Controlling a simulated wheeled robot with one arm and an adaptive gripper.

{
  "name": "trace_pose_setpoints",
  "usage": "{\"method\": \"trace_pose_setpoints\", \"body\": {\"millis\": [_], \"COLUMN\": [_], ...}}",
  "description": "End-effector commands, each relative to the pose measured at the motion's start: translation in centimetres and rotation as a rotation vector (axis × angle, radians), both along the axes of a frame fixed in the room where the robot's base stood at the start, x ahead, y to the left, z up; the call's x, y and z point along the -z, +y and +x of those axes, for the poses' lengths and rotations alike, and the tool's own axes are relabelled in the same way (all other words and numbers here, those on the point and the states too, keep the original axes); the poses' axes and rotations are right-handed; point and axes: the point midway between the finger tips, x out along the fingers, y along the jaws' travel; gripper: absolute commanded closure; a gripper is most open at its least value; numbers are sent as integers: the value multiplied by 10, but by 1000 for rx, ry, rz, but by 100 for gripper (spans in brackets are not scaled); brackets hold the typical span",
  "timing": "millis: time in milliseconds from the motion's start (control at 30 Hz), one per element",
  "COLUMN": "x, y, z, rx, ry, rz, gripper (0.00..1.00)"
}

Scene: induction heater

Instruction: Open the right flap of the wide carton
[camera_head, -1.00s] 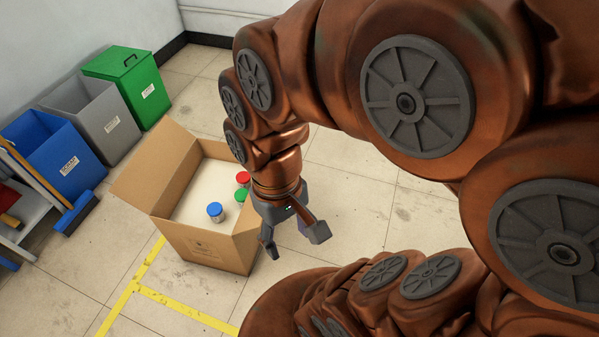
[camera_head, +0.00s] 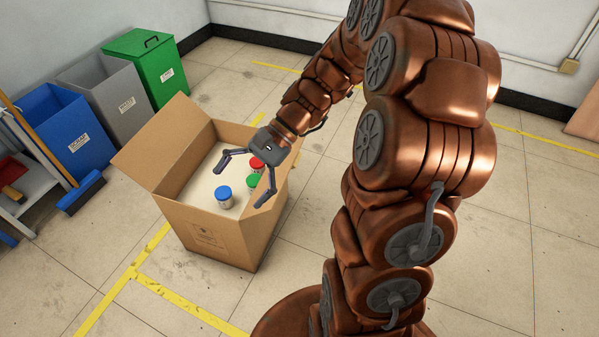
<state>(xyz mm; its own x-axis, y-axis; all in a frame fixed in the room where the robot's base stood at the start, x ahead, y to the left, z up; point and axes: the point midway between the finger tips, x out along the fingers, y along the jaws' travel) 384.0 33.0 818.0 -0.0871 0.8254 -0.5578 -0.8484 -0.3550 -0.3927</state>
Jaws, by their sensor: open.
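The wide carton (camera_head: 208,232) stands open on the floor, with its left flap (camera_head: 165,142) raised and leaning outward. Cardboard of the right flap or right side (camera_head: 282,190) shows along the right edge, partly behind my gripper; its exact angle is hard to tell. My gripper (camera_head: 241,186) is open and empty over the right part of the carton. One finger reaches over the inside and the other is near the right edge; I cannot tell whether it touches. Inside are jars with a blue lid (camera_head: 224,194), a green lid (camera_head: 254,181) and a red lid (camera_head: 257,163).
Blue (camera_head: 65,135), grey (camera_head: 112,97) and green (camera_head: 147,70) bins stand at the back left. A low shelf (camera_head: 22,205) and a blue-headed broom (camera_head: 80,193) are at the left. Yellow tape (camera_head: 180,297) marks the floor.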

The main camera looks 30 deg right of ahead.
Motion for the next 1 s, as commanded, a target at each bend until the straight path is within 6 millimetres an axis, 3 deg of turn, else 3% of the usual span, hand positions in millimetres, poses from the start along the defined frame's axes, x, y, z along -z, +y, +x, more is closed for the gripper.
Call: {"method": "trace_pose_setpoints", "body": {"millis": [33, 267, 500, 800, 1000], "x": [21, 71, 134, 224, 261], "y": [-10, -61, -140, -257, -307], "z": [13, 67, 111, 130, 127], "rx": [58, 320, 605, 943, 1077], "ry": [19, 95, 158, 210, 221], "rz": [40, 227, 421, 650, 737], "gripper": [2, 2, 2, 2, 2]}}
